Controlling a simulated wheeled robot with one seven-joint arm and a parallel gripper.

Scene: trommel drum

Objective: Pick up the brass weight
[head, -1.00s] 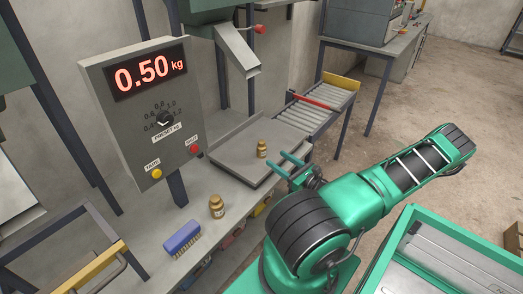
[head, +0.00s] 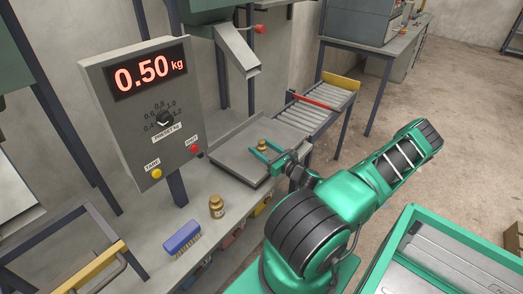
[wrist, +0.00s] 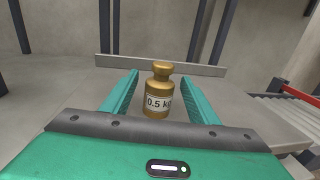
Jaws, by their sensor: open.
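The brass weight (head: 262,144), labelled 0.5 kg, stands upright on the grey scale pan (head: 232,160) in the head view. In the wrist view the brass weight (wrist: 159,92) stands in the space between the two green fingers. My gripper (head: 262,149) is open around the weight, with a finger on each side. In the wrist view my gripper (wrist: 158,88) shows a gap between each finger and the weight. The weight's lower part is partly hidden by a finger in the head view. A second, larger brass weight (head: 216,207) stands on the bench at the front.
The display box (head: 145,110) reads 0.50 kg and stands left of the pan. A chute (head: 240,52) hangs above and behind the pan. A roller conveyor (head: 318,112) lies to the right. A blue brush (head: 183,237) lies on the bench.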

